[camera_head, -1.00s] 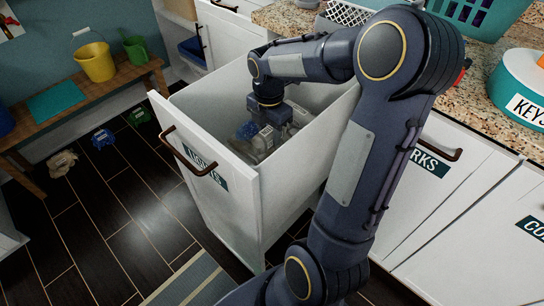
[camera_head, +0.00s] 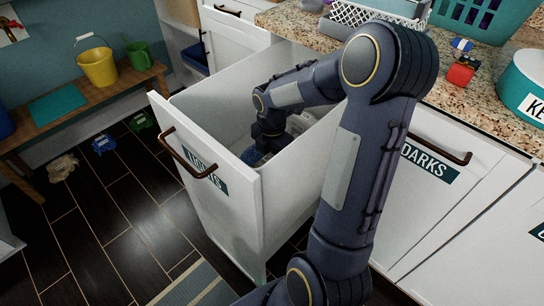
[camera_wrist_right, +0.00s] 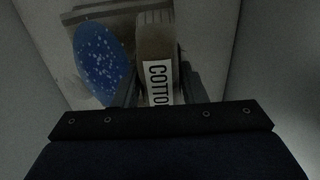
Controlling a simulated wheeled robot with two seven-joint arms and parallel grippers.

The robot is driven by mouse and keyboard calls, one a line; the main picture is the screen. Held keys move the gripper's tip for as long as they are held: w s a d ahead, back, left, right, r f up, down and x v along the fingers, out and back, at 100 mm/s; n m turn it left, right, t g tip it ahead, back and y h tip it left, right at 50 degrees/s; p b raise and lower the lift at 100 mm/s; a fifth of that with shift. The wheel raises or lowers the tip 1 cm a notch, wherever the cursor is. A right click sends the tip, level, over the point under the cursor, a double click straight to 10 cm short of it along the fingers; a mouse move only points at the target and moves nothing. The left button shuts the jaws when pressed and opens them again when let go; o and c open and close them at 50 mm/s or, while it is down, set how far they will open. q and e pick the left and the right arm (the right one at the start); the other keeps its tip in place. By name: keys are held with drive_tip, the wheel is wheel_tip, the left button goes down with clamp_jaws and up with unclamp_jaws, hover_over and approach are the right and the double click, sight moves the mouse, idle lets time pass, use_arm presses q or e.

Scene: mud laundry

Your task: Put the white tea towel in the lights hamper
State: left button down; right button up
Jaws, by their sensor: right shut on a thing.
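The lights hamper (camera_head: 215,222) is a white pull-out bin, standing open, with a teal label partly behind its handle. My right arm reaches down into it, and my right gripper (camera_wrist_right: 150,88) is inside, largely hidden by the arm and wall in the head view. In the right wrist view it is shut on a pale, dim-lit folded cloth with a label reading "COTTO", which I take as the white tea towel (camera_wrist_right: 154,40). A blue speckled item (camera_wrist_right: 98,58) lies left of it. My left gripper is not in view.
The darks hamper front (camera_head: 400,195) is closed at right. The granite counter (camera_head: 505,85) holds a white basket, a teal basket (camera_head: 480,18), a red item (camera_head: 461,72) and a teal tin. A wooden bench (camera_head: 70,115) with buckets stands at left. The dark floor before the hamper is mostly clear.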

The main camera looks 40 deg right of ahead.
drive_tip(key=o, duration=1)
wheel_tip(320, 180, up, 12)
drive_tip(key=p, duration=0.4)
drive_tip(key=shift+r, duration=0.15)
